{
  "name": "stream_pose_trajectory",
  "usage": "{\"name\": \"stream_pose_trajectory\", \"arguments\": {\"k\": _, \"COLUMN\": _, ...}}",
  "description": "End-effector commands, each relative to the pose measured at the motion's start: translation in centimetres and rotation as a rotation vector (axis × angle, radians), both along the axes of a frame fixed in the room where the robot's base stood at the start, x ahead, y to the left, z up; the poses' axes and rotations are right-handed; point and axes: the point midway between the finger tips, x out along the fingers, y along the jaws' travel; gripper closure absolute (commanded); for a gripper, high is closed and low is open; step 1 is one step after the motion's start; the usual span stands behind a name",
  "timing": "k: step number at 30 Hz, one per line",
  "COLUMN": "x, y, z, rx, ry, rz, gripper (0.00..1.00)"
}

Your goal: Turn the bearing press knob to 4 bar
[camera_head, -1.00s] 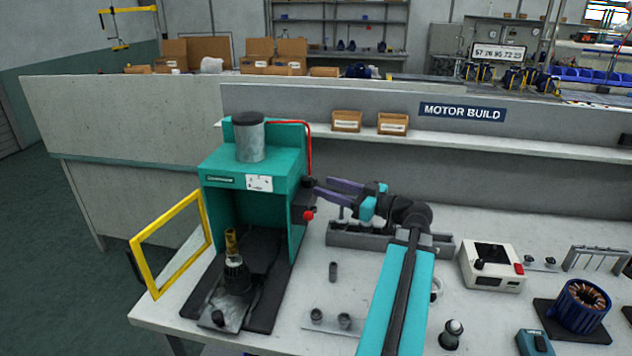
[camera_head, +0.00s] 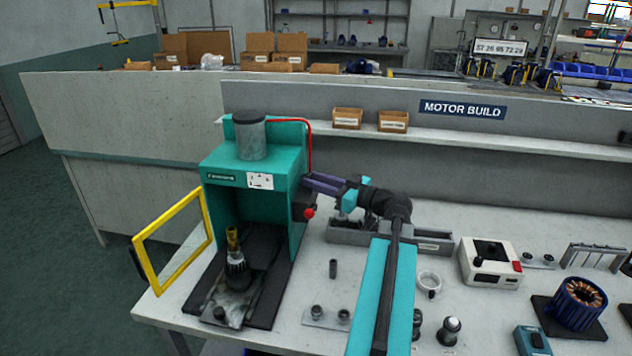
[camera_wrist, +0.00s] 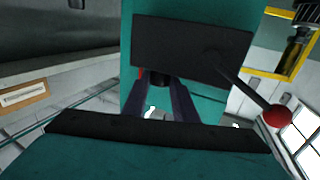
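The bearing press (camera_head: 213,165) is a teal machine at the left of the bench. A dark box (camera_head: 303,200) on its right side carries a lever with a red ball (camera_head: 309,213); both also show in the wrist view, the box (camera_wrist: 190,45) and the ball (camera_wrist: 277,116). A small black round knob (camera_wrist: 160,79) sits at the lower edge of the box. My gripper (camera_head: 308,181) reaches the press's right side. Its purple fingers (camera_wrist: 161,88) stand apart with the knob between their tips; whether they touch it is unclear. The knob's scale and pointer cannot be read.
The yellow guard frame (camera_head: 172,242) stands open left of the press. A grey fixture (camera_head: 345,235) lies under my arm. A white device (camera_head: 490,265) and a blue stator (camera_head: 577,305) stand at the right. The red ball is close beside my gripper.

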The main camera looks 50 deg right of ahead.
Motion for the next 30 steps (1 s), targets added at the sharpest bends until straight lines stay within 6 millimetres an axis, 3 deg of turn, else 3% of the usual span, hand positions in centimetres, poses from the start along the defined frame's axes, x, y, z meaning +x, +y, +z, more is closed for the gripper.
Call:
{"name": "stream_pose_trajectory", "arguments": {"k": 1, "x": -0.02, "y": 0.05, "z": 0.00, "rx": 0.000, "ry": 0.000, "rz": 0.002, "gripper": 0.86}}
{"name": "stream_pose_trajectory", "arguments": {"k": 3, "x": -0.03, "y": 0.05, "z": 0.00, "rx": 0.000, "ry": 0.000, "rz": 0.002, "gripper": 0.97}}
{"name": "stream_pose_trajectory", "arguments": {"k": 30, "x": 0.29, "y": -0.86, "z": -0.25, "rx": 0.000, "ry": -0.002, "rz": 0.210, "gripper": 0.96}}
